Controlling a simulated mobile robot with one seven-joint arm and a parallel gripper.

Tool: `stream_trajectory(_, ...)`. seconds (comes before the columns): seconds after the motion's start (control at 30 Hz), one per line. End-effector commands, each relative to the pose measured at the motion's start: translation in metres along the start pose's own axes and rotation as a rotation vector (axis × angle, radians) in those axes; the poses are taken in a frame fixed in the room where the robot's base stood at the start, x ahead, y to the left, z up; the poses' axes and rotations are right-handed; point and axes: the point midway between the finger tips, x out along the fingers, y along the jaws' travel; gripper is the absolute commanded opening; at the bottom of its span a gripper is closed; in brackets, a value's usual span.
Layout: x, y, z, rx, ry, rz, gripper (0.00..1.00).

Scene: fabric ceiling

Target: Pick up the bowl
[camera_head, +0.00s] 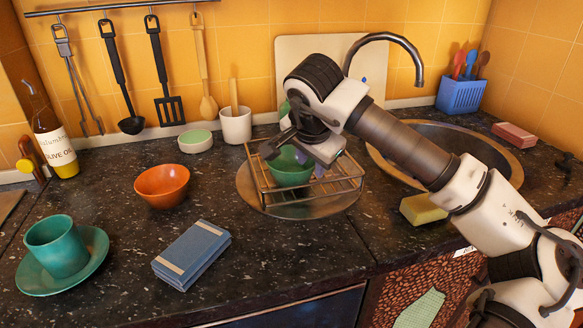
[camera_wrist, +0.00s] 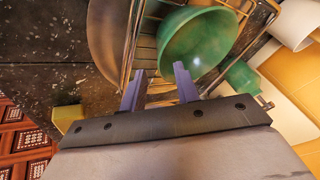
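A green bowl (camera_head: 289,172) sits in a wire dish rack (camera_head: 262,182). In the wrist view the green bowl (camera_wrist: 190,40) lies just beyond my fingertips, its open side facing the camera. My gripper (camera_head: 310,163) is over the rack, at the bowl's right side, and partly hides the bowl. In the wrist view my gripper (camera_wrist: 159,80) has its two fingers spread apart, with nothing held between them. Contact with the bowl cannot be told. A second bowl, orange (camera_head: 162,185), stands on the open counter to the left, away from my gripper.
The rack stands on a round metal plate (camera_head: 305,210). Nearby are a white cup (camera_head: 236,126), a blue box (camera_head: 192,256), a teal cup (camera_head: 57,248) on a saucer, a yellow sponge (camera_head: 423,209) and the sink (camera_head: 440,140). Counter space in front of the rack is clear.

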Motion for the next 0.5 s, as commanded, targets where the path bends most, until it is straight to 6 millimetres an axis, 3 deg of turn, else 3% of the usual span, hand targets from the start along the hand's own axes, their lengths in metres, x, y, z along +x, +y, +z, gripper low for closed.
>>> stream_trajectory(0.2, 0.028, -0.004, -0.001, 0.001, -0.003, -0.002, 0.31)
stream_trajectory(0.5, 0.033, -0.003, -0.001, 0.001, -0.001, -0.001, 0.3)
